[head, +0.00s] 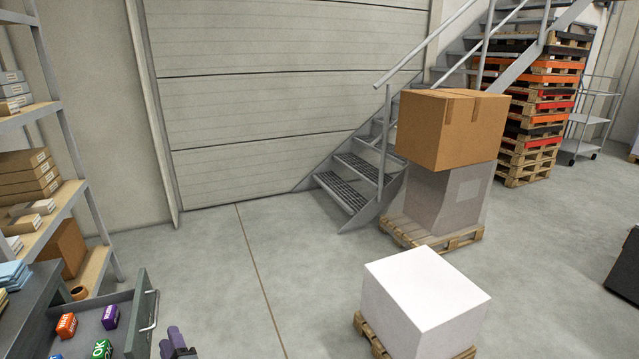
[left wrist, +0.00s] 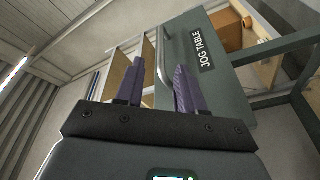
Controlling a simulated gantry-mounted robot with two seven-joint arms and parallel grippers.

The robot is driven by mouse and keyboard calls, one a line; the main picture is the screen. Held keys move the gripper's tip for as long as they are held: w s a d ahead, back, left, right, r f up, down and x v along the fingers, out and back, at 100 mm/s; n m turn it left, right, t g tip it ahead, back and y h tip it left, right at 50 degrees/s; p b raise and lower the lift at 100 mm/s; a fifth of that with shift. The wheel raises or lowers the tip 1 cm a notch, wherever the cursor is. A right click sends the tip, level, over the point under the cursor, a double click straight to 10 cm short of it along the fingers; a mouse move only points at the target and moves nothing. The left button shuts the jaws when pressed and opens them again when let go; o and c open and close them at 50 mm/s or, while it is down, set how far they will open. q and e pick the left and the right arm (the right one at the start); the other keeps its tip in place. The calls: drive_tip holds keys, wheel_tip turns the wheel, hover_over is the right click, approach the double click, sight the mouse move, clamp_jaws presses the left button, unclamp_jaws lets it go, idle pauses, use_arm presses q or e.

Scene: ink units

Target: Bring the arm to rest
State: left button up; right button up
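My left gripper (head: 174,340) shows at the bottom edge of the head view, just right of an open drawer (head: 127,344). In the left wrist view its two purple fingers (left wrist: 161,75) stand apart with nothing held between them. The drawer's handle (head: 149,312) is beside the gripper, and a pale curved handle (left wrist: 161,57) shows beyond the finger gap in the wrist view. The gripper appears apart from it. My right gripper is not in view.
Shelving (head: 70,195) stands at left. A white block (head: 424,294) on a pallet is to the right. The floor (head: 240,280) between is clear.

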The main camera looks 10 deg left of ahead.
use_arm(q)
drive_tip(key=s+d+r+m+g+h+p, duration=0.35)
drive_tip(key=s+d+m+h+p, duration=0.3)
drive_tip(key=s, duration=0.45)
drive_tip(key=s+d+r+m+g+h+p, duration=0.3)
drive_tip(key=s+d+r+m+p, duration=0.25)
drive_tip(key=s+d+m, duration=0.45)
drive_tip(key=s+d+r+m+g+h+p, duration=0.3)
drive_tip(key=s+d+m+h+p, duration=0.3)
drive_tip(key=s, duration=0.6)
wheel_tip(320, 180, up, 38)
drive_tip(key=d+y+p, duration=0.1)
drive_tip(key=p, duration=3.6)
drive_tip(key=shift+s+d+f+n+p, duration=0.15)
drive_tip(key=shift+n+p, duration=0.2)
